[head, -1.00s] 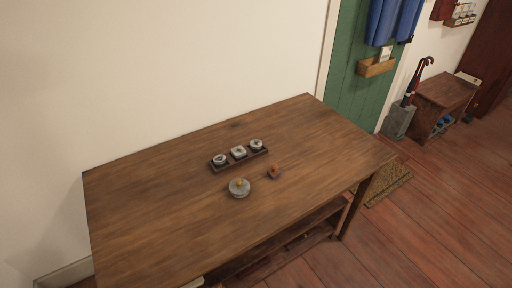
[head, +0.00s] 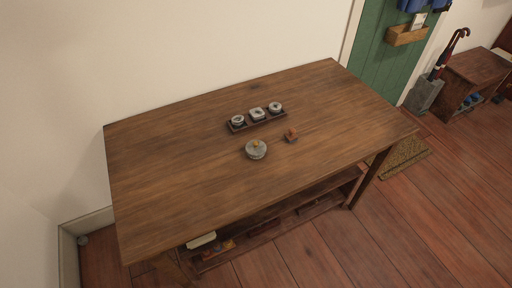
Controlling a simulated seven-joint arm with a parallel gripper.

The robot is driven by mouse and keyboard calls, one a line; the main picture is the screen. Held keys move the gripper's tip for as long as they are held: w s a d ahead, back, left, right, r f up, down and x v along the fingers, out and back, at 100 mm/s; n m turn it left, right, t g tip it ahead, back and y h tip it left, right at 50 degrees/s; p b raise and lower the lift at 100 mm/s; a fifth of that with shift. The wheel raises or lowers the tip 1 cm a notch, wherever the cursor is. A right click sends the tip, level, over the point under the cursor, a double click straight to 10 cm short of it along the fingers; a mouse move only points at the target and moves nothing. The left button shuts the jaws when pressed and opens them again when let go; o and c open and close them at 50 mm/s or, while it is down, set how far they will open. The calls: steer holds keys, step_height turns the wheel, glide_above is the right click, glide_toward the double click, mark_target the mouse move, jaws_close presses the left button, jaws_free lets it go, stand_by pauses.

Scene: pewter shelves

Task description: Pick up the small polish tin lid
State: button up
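On the wooden table (head: 190,165) in the head view sits a round grey tin (head: 256,150) with a small yellowish knob on top. I cannot tell whether its lid is a separate piece. Behind it, a dark narrow tray (head: 245,126) holds three small grey containers: a left one (head: 238,120), a middle one (head: 257,114) and a right one (head: 275,108). A small reddish-brown object (head: 291,135) stands to the right of the round tin. Which piece is the small polish tin lid is too small to tell. My gripper is not in view.
The tabletop around the small items is mostly clear. A lower shelf (head: 272,232) under the table holds a few items, including a pale one (head: 201,240). A wall stands behind the table. A doormat (head: 402,156) and a low wooden bench (head: 468,80) are at the right.

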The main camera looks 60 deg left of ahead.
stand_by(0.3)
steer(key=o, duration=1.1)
